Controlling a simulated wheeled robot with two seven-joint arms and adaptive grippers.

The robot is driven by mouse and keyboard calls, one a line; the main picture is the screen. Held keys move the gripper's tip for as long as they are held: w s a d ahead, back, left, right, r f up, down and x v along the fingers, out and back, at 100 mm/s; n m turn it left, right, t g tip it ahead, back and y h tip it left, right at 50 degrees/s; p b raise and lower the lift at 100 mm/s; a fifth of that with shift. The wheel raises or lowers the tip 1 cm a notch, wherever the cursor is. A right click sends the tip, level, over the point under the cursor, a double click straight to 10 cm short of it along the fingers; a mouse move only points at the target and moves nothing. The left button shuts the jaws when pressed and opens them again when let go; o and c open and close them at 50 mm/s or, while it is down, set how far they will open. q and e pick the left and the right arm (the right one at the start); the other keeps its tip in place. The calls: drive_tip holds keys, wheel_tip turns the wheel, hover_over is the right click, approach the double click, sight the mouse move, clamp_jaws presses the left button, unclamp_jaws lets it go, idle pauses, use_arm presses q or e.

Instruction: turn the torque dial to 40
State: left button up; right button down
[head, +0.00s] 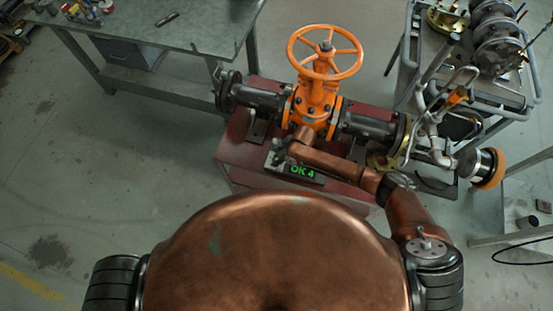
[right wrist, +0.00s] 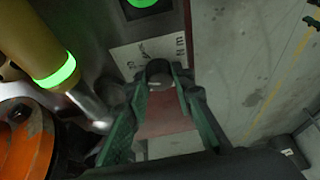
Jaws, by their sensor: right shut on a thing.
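The torque dial (right wrist: 158,72) is a small dark round knob in the right wrist view, in front of a white label with partly legible marks ending in "N m". My right gripper (right wrist: 158,82) has its two green fingers on either side of the knob and is shut on it. The dial's setting cannot be read. In the head view my right gripper (head: 279,153) is at the small panel with a green display (head: 302,171) reading "OK" and another character. The dial is not clear there. My left gripper is not in view.
An orange gate valve with a handwheel (head: 325,53) stands behind the panel on a red bench (head: 233,150). A yellow tool with a lit green ring (right wrist: 55,72) is close left of my gripper. A grey table (head: 160,25) stands back left, a loaded cart back right.

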drive_tip(key=n+b, duration=0.1)
drive_tip(key=n+g+b, duration=0.1)
drive_tip(key=n+b, duration=0.1)
drive_tip(key=n, duration=0.1)
drive_tip(key=shift+w+f+g, duration=0.15)
drive_tip(key=shift+w+g, duration=0.1)
drive_tip(key=shift+g, duration=0.05)
drive_tip(key=n+g+b, duration=0.1)
drive_tip(key=n+b, duration=0.1)
drive_tip(key=n, duration=0.1)
drive_tip(key=shift+b, duration=0.35)
drive_tip(key=shift+n+g+b, duration=0.3)
drive_tip(key=shift+n+b, duration=0.3)
drive_tip(key=shift+n, duration=0.1)
drive_tip(key=shift+r, duration=0.2)
drive_tip(key=c, duration=1.7)
unclamp_jaws()
drive_tip(key=shift+o, duration=0.2)
drive_tip(key=v, duration=1.2)
drive_tip(key=shift+a, duration=0.2)
drive_tip(key=shift+w, duration=0.1)
